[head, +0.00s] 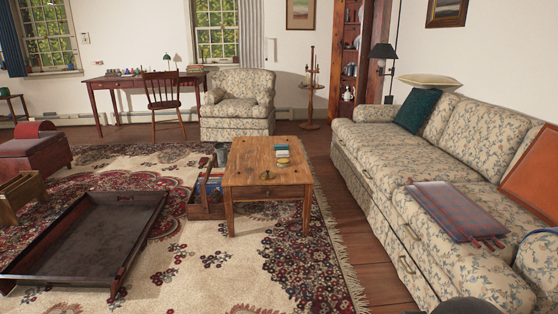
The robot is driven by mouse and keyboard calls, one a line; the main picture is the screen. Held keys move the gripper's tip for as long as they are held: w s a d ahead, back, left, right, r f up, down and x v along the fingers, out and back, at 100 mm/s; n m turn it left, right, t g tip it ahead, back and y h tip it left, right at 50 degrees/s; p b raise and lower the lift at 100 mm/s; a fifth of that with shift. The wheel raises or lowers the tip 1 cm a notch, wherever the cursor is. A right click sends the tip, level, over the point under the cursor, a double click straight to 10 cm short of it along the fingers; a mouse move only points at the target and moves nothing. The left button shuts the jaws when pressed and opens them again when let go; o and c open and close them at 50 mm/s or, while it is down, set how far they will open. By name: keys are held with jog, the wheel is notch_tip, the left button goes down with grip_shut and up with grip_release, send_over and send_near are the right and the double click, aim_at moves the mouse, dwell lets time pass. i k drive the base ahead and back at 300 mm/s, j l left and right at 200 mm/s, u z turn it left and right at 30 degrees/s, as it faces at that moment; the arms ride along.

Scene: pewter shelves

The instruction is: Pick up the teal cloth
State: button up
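A dark teal, square, cushion-like item (416,110) leans against the back of the floral sofa (372,143), near its far end. I cannot tell whether it is a cloth or a cushion. A small stack of pale and bluish items (282,152) lies on the wooden coffee table (243,174); it is too small to tell what they are. A blue edge of something (541,231) shows at the right border, on the near sofa arm. My gripper is not in view.
A large dark tray (82,285) lies on the rug at left. A wooden box (204,205) stands beside the coffee table. Wooden floor between rug and sofa is clear.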

aim_at(277, 146)
jog(key=i+u, duration=0.15)
jog(key=i, duration=0.6)
jog(key=i+u, duration=0.15)
jog(key=i, duration=0.6)
jog(key=i+l+u, duration=0.15)
jog(key=i, duration=0.55)
jog(key=i+l+u, duration=0.15)
jog(key=i+l, duration=0.15)
jog(key=i+l+u, duration=0.3)
jog(key=i+l, duration=0.2)
jog(key=l, duration=0.15)
jog(key=i+l+u, duration=0.15)
jog(key=l, duration=0.25)
jog(key=i+l+u, duration=0.2)
jog(key=l, duration=0.2)
jog(key=i+l+u, duration=0.15)
jog(key=l, duration=0.25)
jog(key=i, duration=0.1)
